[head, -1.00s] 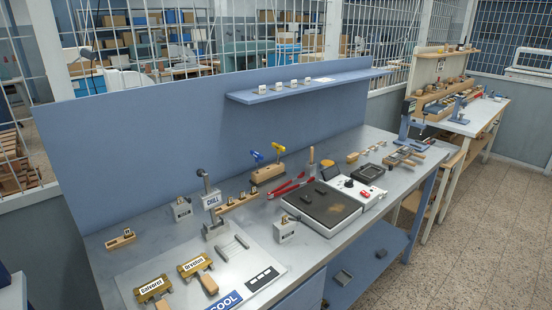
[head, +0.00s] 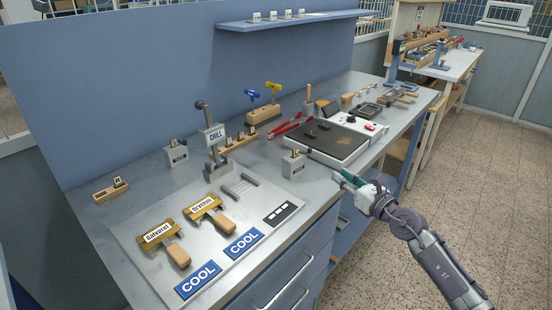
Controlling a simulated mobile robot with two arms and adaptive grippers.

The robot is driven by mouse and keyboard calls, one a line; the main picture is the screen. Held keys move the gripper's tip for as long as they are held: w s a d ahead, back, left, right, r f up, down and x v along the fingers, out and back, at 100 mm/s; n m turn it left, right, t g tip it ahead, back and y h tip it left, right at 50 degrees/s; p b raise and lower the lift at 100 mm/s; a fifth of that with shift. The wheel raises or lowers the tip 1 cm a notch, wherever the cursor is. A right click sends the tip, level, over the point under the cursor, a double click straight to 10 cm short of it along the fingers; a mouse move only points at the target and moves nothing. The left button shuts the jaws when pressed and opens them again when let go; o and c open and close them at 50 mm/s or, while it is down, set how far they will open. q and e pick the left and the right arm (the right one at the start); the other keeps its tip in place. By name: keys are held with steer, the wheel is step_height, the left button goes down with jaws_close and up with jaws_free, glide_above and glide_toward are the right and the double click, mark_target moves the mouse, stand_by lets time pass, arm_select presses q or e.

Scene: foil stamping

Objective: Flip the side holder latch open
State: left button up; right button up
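Two brass holders with wooden handles lie on the pale mat at the front left of the bench. The left one (head: 158,235) carries a label that seems to read "Galveret", and the other (head: 205,208) a label like "Drexton". No latch can be made out on either at this size. My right gripper (head: 342,178) is over the bench's front edge, to the right of these holders and well apart from them. Its fingers are too small to tell whether they are open or shut. My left gripper is not in view.
Two blue "COOL" plates (head: 198,280) lie at the mat's front. A small grey block (head: 293,165) and a dark-topped hot plate (head: 325,141) are near my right gripper.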

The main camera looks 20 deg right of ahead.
mark_target(311, 150)
steer(key=shift+n, duration=0.7)
steer(key=w, duration=0.4)
steer(key=w+a+r, duration=0.1)
steer(key=w, duration=0.4)
steer(key=w+a+r, duration=0.1)
steer(key=w, duration=0.4)
steer(key=shift+a, duration=0.25)
jaws_close()
